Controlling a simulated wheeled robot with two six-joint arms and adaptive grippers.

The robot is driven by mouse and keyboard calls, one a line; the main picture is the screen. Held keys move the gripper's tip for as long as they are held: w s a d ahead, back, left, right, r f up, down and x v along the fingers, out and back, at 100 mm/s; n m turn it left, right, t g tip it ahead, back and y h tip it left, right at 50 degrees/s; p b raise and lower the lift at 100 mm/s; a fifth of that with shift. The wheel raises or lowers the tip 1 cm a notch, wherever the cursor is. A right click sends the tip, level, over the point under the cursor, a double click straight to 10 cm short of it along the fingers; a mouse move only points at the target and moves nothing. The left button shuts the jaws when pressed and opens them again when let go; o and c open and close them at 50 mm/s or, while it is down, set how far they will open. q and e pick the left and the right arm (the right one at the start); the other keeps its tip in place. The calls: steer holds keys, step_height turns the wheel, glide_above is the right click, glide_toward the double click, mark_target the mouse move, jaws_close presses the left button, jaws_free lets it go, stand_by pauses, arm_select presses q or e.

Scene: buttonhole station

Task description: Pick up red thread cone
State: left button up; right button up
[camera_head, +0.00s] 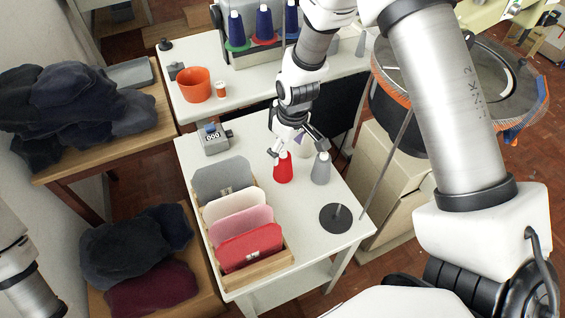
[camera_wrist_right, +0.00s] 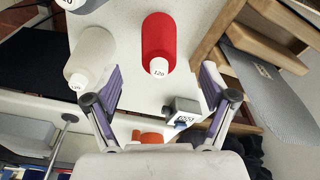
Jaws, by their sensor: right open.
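The red thread cone (camera_head: 283,170) stands upright on the white table, left of a grey cone (camera_head: 321,170). My right gripper (camera_head: 297,148) is open above the table near the top of the red cone. In the right wrist view the red cone (camera_wrist_right: 159,38) lies ahead of the two spread fingers of the right gripper (camera_wrist_right: 162,74), and nothing is between them. A white cone (camera_wrist_right: 92,55) stands beside it, near one finger; in the head view the gripper partly hides it. My left gripper is out of view.
A wooden rack (camera_head: 258,273) with grey, white, pink and red fabric pieces stands left of the cones. A small counter box (camera_head: 215,139) sits behind the rack. A dark round spool stand (camera_head: 336,218) is at the front right. An orange bucket (camera_head: 196,85) is on the back table.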

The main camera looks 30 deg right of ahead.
mark_target(282, 164)
steer(key=shift+w+f, duration=0.2)
steer(key=shift+f, duration=0.35)
steer(key=f, duration=0.3)
steer(key=w+f+p, duration=0.1)
steer(key=f, duration=0.3)
steer(key=shift+w+a+f, duration=0.1)
steer(key=shift+w+a, duration=0.1)
steer(key=shift+s, duration=0.15)
steer(key=c, duration=1.3)
